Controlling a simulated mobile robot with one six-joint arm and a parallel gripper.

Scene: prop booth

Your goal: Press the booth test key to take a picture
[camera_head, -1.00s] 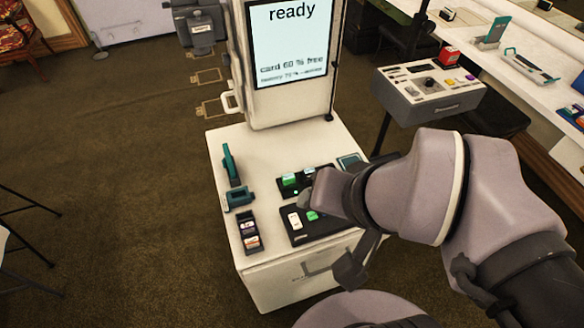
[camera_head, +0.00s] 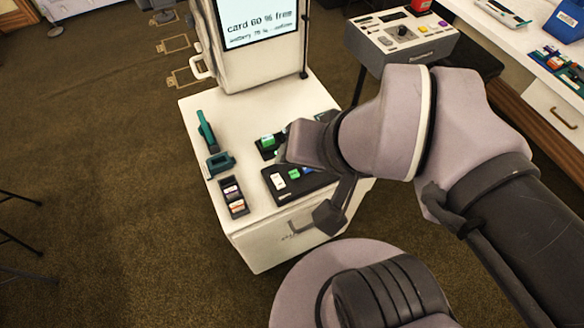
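The white booth cabinet (camera_head: 195,125) stands in the middle, with a lit screen (camera_head: 258,22) on its upright reading "card 60 % free". On its top lies a black key panel (camera_head: 262,184) with a white key (camera_head: 279,182) and a green key (camera_head: 294,174). Behind it is a second black panel with a green block (camera_head: 267,141), partly hidden by my arm. I cannot tell which is the test key. My gripper (camera_head: 300,147) is over the back part of these panels. Its fingertips are hidden, so its opening and any contact do not show.
A teal stand (camera_head: 206,131), a teal holder (camera_head: 221,163) and a dark tray of small items (camera_head: 234,197) sit on the cabinet's left side. A grey control box (camera_head: 402,40) stands behind right, by a white counter (camera_head: 490,22).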

